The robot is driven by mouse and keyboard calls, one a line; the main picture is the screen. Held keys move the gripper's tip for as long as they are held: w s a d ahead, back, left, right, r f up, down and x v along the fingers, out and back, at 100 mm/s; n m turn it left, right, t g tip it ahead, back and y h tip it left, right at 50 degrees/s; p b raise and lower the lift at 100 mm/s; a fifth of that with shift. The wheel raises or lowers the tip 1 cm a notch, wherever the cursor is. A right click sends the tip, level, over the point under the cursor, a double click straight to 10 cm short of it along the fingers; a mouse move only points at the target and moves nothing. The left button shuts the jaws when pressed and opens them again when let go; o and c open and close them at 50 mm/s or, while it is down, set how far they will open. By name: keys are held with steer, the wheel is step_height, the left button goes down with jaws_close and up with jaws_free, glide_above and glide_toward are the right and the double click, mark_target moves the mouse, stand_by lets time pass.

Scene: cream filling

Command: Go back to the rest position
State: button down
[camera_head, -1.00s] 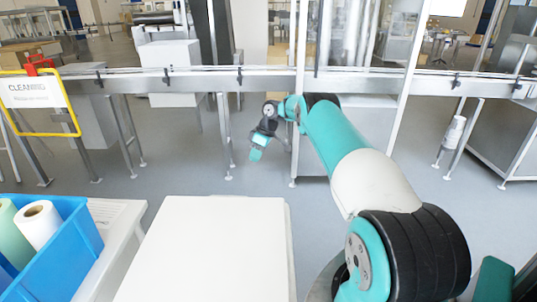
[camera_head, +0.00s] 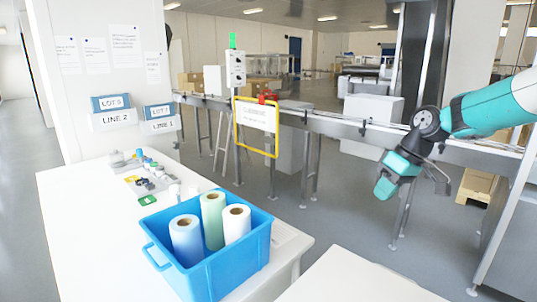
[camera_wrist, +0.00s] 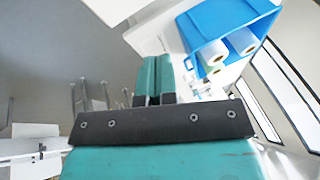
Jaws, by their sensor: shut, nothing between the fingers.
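My gripper (camera_head: 385,188) is at the right of the head view, in the air in front of the conveyor rail, pointing down and to the left. It holds nothing. In the wrist view its two teal fingers (camera_wrist: 155,68) lie close together with nothing between them. My teal arm enters the head view from the right edge.
A blue bin (camera_head: 243,265) with several rolls (camera_head: 212,222) stands on a white table (camera_head: 75,215) with small items. A yellow-framed cleaning sign (camera_head: 257,127) hangs by the conveyor rail (camera_head: 330,124). Another white surface (camera_head: 352,280) is at the bottom. Grey floor lies between.

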steer(key=s+a+r, duration=0.5)
steer(key=s+a, duration=0.3)
steer(key=s, duration=0.2)
steer(key=s+a+f, duration=0.1)
steer(key=s+a, duration=0.1)
steer(key=s, duration=1)
steer(key=s+a+g, duration=0.1)
steer(key=s+a, duration=0.1)
steer(key=s, duration=0.9)
steer(key=shift+s+a+f+h, duration=0.3)
steer(key=shift+s+f, duration=0.05)
steer(key=shift+s, duration=0.05)
